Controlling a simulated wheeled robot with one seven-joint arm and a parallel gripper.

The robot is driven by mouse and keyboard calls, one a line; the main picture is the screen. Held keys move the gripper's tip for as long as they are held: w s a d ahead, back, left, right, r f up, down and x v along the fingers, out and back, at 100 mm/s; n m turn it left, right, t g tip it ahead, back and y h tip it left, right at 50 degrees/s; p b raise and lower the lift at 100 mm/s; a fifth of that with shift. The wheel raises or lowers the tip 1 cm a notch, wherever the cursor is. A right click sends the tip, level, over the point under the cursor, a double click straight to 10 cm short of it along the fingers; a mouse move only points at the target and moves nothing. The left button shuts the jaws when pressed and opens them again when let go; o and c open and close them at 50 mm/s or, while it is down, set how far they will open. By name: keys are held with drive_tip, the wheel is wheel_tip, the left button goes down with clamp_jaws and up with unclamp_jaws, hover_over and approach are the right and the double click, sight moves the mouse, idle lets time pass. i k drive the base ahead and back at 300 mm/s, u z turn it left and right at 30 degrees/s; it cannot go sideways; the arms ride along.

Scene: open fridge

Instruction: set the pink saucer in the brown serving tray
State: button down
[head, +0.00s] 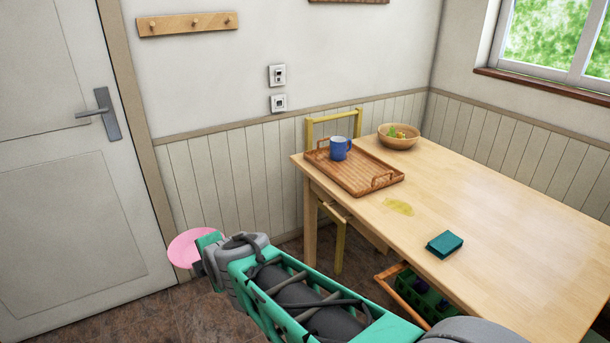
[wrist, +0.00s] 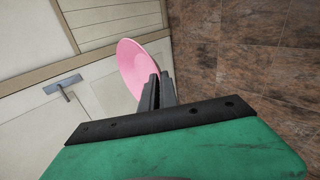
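The pink saucer (head: 186,249) is held out at the end of my arm, in front of the white door and above the floor. In the wrist view the saucer (wrist: 139,62) is tilted, with its rim between the two dark fingers of my gripper (wrist: 158,85). In the head view my gripper (head: 207,252) is partly hidden behind my wrist. The brown serving tray (head: 376,187) lies at the near left end of the table, to the right of and apart from my gripper. A blue mug (head: 340,148) stands upright in the tray's back left part.
The wooden table (head: 484,178) also bears a bowl of food (head: 398,137), a yellow spill (head: 398,206) and a teal sponge (head: 444,244). A chair (head: 337,219) is at the table's left end. A crate (head: 424,292) with bottles is below. The front half of the tray is bare.

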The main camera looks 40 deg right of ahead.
sight(363, 174)
drive_tip(key=z, duration=0.55)
drive_tip(key=i, duration=0.45)
drive_tip(key=z, duration=0.75)
drive_tip(key=i, duration=0.75)
drive_tip(key=u, duration=0.7)
drive_tip(key=i, duration=0.6)
drive_tip(key=u, duration=0.7)
